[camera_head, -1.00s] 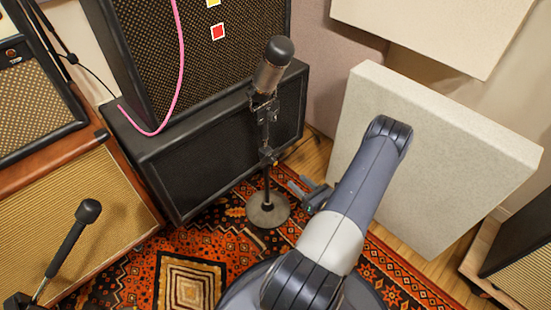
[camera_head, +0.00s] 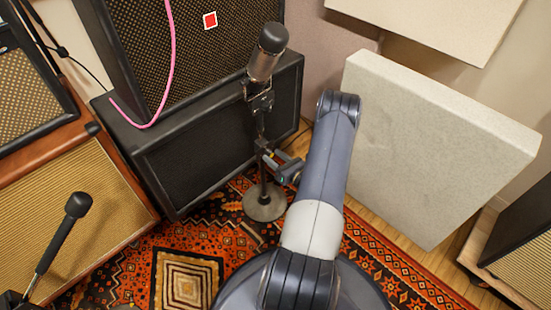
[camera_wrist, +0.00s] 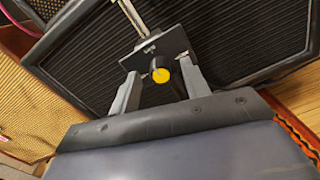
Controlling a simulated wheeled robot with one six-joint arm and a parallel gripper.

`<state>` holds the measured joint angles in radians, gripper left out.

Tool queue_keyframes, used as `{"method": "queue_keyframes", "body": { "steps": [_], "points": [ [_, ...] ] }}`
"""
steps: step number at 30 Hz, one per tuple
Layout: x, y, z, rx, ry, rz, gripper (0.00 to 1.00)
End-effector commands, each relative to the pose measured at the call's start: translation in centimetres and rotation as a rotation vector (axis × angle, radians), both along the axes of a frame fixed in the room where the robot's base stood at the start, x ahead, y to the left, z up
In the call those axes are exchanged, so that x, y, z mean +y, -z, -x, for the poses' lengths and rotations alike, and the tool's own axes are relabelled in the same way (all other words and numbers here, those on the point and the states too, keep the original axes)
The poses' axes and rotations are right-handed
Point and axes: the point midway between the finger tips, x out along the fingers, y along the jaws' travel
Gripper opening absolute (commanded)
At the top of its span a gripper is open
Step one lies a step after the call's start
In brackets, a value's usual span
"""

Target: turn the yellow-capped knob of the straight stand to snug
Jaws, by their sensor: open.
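The straight stand (camera_head: 263,188) stands upright on a round grey base on the patterned rug, with a large microphone (camera_head: 265,52) at its top. The yellow-capped knob (camera_wrist: 160,75) faces the wrist camera on a dark clamp plate, and a metal rod rises from the plate. My gripper (camera_head: 272,160) reaches the stand from the right at mid-height. In the wrist view its two grey fingers (camera_wrist: 158,88) are open, one on each side of the knob. A gap shows on both sides of the knob. How deep the knob lies between the fingertips is hard to tell.
Black speaker cabinets (camera_head: 215,130) stand close behind the stand. A pale panel (camera_head: 425,150) leans to the right of my arm. A second microphone (camera_head: 62,235) is at the lower left before a tan amp. A pink cable (camera_head: 170,70) hangs over the cabinets.

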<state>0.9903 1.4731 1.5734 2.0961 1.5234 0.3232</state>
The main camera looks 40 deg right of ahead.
Motion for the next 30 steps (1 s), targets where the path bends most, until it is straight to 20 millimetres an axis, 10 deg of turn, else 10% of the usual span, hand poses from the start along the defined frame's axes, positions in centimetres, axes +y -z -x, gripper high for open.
{"method": "queue_keyframes", "body": {
  "steps": [21,30],
  "points": [
    [0.01,0.00,0.04,0.001,0.000,0.000,0.00],
    [-0.04,0.05,0.02,0.006,-0.001,-0.071,0.00]
  ]
}}
